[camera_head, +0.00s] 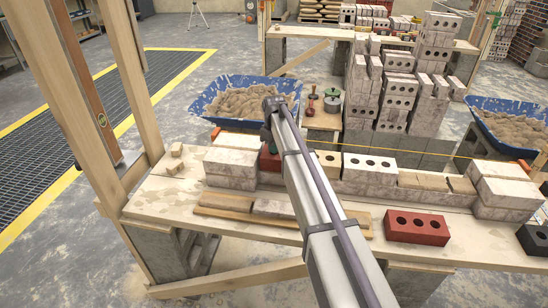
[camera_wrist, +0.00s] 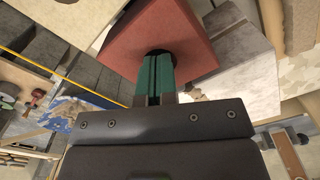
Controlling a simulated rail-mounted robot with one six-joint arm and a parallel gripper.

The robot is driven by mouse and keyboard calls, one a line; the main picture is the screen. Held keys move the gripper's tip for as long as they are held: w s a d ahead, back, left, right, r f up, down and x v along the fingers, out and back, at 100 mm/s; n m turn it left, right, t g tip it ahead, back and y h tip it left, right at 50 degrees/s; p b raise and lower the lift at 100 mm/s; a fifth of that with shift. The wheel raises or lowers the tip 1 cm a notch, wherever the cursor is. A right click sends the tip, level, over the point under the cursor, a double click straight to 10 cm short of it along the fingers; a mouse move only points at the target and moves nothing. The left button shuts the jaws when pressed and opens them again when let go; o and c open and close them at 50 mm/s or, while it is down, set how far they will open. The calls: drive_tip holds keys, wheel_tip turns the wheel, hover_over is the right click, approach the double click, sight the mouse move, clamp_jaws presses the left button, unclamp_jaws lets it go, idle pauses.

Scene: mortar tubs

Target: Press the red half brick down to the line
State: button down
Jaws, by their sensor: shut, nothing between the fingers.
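The red half brick (camera_wrist: 190,25) fills the top of the wrist view, with a dark hole in its face. In the head view the red half brick (camera_head: 268,160) sits in the wall row on the bench, partly hidden by my arm. My gripper (camera_wrist: 157,60) has its green fingers shut and empty, with the tips over the brick by its hole. I cannot tell whether they touch it. The yellow line (camera_head: 430,156) runs along the wall. It also shows at the left of the wrist view (camera_wrist: 40,68).
Pale bricks (camera_head: 231,162) stand left of the half brick, and a white brick with holes (camera_head: 369,167) to the right. A whole red brick (camera_head: 417,228) lies at the bench front. A blue mortar tub (camera_head: 207,99) stands behind the bench. Wooden posts rise at the left.

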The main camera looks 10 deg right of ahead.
wheel_tip(320, 180, up, 5)
drive_tip(key=p, duration=0.5)
drive_tip(key=shift+r, duration=0.1)
drive_tip(key=shift+s+m, duration=0.25)
drive_tip(key=shift+m, duration=0.45)
drive_tip(key=s+r+m+p, duration=0.2)
drive_tip(key=s, duration=1)
drive_tip(key=s+r+m+p, duration=0.2)
drive_tip(key=s+r+p, duration=0.1)
drive_tip(key=s, duration=1)
drive_tip(key=s+r+m+p, duration=0.2)
drive_tip(key=s, duration=1)
drive_tip(key=shift+s+r+p, duration=0.2)
drive_tip(key=shift+r+p, duration=0.15)
drive_tip(key=shift+r, duration=0.05)
